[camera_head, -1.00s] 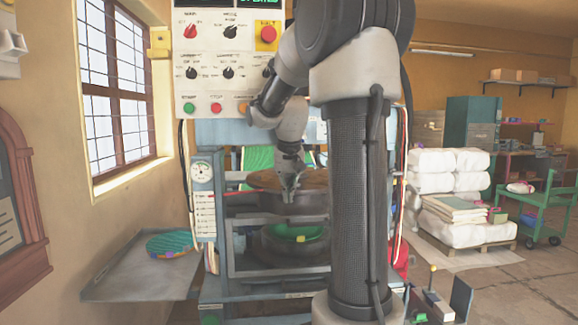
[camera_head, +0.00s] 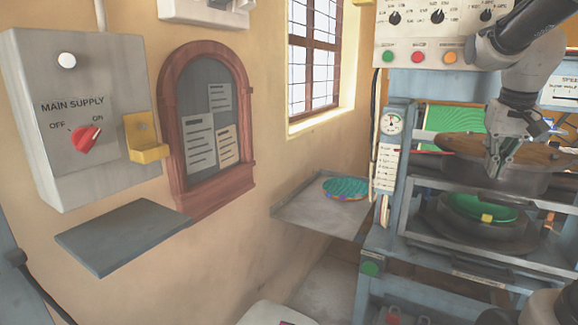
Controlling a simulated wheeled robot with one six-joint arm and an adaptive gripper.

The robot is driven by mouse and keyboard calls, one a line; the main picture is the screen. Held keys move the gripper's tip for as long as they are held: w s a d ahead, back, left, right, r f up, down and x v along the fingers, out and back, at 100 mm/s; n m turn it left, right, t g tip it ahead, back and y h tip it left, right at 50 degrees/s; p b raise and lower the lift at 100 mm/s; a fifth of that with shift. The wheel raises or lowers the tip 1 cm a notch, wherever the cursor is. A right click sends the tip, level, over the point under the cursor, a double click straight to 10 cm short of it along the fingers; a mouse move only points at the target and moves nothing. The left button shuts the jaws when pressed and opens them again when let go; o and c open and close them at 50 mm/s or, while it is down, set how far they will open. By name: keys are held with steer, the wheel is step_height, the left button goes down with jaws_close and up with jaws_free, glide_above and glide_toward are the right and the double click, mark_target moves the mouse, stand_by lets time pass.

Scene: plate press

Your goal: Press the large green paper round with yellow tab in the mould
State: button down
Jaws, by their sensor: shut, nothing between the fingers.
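The green paper round (camera_head: 478,208) lies in the dark round mould (camera_head: 470,236) in the press, its yellow tab (camera_head: 487,218) facing front. The brown upper press part (camera_head: 545,154) is above it, with a gap between. My gripper (camera_head: 493,174) is shut and empty, pointing down in front of the upper part, above and apart from the round. A grey metal frame (camera_head: 500,250) crosses in front of the mould. The panel above has a green button (camera_head: 388,57), a red button (camera_head: 418,57), an orange button (camera_head: 450,57) and black knobs (camera_head: 437,16).
A grey main supply box (camera_head: 75,95) on the left wall has a red knob (camera_head: 87,139) that appears turned toward ON. A grey shelf (camera_head: 120,236) is below it. A side tray (camera_head: 315,219) left of the press holds a blue-green patterned round (camera_head: 345,187). A gauge (camera_head: 391,124) is on the press post.

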steer(key=s+a+f+n+t, duration=0.1)
steer(key=s+a+f+n, duration=0.1)
steer(key=s+a, duration=0.3)
steer(key=s+a+f+n+t+y, duration=0.1)
steer(key=s+a+f+n, duration=0.1)
steer(key=s+a, duration=0.4)
steer(key=s, duration=0.4)
steer(key=shift+f, duration=0.4)
